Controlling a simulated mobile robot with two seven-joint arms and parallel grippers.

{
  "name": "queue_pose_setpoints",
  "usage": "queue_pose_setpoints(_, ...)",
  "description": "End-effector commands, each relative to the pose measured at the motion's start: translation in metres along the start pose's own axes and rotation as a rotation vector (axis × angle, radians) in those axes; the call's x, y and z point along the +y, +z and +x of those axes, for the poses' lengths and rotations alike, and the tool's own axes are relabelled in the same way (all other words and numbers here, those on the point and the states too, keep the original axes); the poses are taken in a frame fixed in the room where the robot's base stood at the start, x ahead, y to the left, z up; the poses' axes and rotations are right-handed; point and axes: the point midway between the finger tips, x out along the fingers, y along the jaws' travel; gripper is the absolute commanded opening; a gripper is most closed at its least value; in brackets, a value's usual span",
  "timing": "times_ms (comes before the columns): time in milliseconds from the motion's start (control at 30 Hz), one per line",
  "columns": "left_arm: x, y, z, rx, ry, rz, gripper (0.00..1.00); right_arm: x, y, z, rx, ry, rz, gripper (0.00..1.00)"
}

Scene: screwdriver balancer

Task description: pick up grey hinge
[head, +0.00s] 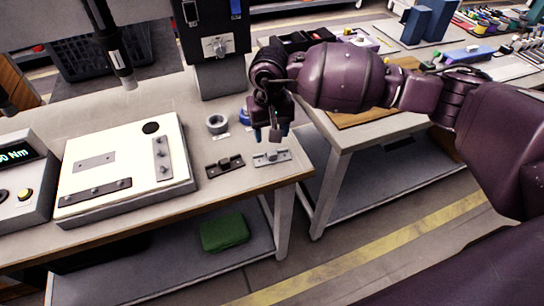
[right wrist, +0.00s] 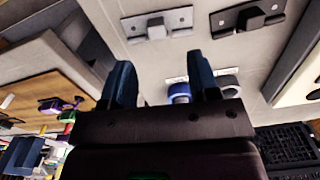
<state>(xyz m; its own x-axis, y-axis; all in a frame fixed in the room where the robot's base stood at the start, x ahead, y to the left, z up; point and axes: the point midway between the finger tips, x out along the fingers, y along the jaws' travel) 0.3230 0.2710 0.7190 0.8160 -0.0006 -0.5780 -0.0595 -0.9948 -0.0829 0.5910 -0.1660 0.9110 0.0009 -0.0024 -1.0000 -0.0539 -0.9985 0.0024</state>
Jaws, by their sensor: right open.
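A light grey hinge (head: 271,157) lies flat on the workbench near its right front corner. A darker hinge (head: 225,166) lies just left of it. My right gripper (head: 270,133) is above and slightly behind the light grey hinge, fingers pointing down, apart from it. In the right wrist view, the light grey hinge (right wrist: 157,25) is near the top, beyond the open fingers (right wrist: 163,84), and the dark hinge (right wrist: 248,17) is to its right. Nothing is between the fingertips. My left gripper is not in view.
A grey ring (head: 217,123) and a blue ring (head: 245,117) stand behind the hinges. A white fixture plate (head: 115,150) with metal strips is to the left. A screwdriver (head: 121,65) hangs above it. A second table (head: 350,130) is to the right, past a gap.

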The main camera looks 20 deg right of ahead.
Motion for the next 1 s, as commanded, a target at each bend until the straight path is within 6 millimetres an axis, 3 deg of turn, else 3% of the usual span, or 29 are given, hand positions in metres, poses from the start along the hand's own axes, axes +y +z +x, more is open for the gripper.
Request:
queue_pose_setpoints(100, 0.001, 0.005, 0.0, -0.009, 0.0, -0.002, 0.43, 0.0, 0.001, 0.02, -0.005, 0.0, 0.002, 0.55)
queue_pose_setpoints(367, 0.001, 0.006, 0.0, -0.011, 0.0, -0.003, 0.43, 0.001, 0.001, 0.035, -0.003, -0.003, 0.002, 0.55)
queue_pose_setpoints(700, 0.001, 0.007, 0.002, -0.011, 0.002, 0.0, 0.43, 0.004, 0.0, 0.077, -0.004, -0.003, 0.003, 0.55)
queue_pose_setpoints(967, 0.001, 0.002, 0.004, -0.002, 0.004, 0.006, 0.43, 0.004, 0.0, 0.079, 0.0, -0.002, 0.002, 0.55)
queue_pose_setpoints(1000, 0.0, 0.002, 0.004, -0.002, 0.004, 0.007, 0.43, 0.004, 0.0, 0.079, 0.0, -0.002, 0.002, 0.49)
